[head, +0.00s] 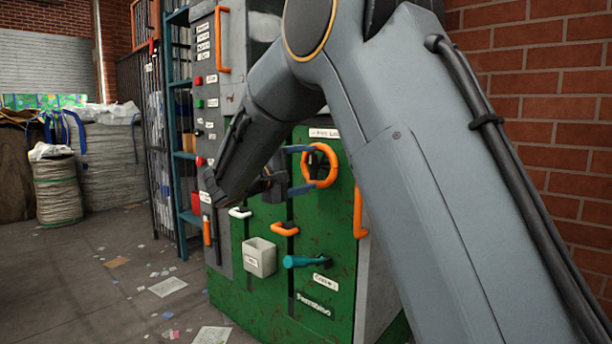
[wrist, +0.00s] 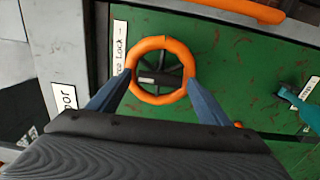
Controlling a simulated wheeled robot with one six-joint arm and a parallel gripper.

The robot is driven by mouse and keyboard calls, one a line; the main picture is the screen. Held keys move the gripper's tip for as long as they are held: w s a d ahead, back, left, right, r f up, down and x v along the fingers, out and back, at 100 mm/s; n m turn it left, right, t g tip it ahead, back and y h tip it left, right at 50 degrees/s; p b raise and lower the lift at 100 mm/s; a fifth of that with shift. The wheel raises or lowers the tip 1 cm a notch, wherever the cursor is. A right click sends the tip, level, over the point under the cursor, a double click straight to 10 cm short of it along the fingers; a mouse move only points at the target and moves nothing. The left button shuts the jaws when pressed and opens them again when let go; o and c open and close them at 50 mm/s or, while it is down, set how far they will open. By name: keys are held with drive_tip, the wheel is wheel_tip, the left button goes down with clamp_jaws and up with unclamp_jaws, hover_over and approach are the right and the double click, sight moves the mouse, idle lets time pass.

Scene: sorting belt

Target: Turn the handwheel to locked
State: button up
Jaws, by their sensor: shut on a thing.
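The orange handwheel (head: 334,166) with a dark hub and spokes is on the upper part of a green machine panel (head: 335,225). It also shows in the wrist view (wrist: 160,42). My gripper (head: 302,169) has its two blue fingers on opposite sides of the rim, shut on it. In the wrist view my gripper (wrist: 160,83) grips the lower part of the ring from both sides. A white label (head: 323,133) beside the wheel reads "Lock" in part, with an arrow. No clear position mark on the wheel can be made out.
Below the wheel are an orange lever (head: 285,229), a teal handle (head: 303,261) and a grey box (head: 260,257). An orange grab handle (head: 358,212) is at the right. A brick wall (head: 560,110) stands close on the right. Paper scraps lie on the open floor at left.

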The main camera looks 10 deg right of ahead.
idle(0.4)
drive_tip(key=o, duration=1)
drive_tip(key=shift+o, duration=0.2)
drive_tip(key=p+v, duration=0.1)
drive_tip(key=v, duration=0.7)
drive_tip(key=shift+p, duration=0.3)
drive_tip(key=shift+f, duration=0.1)
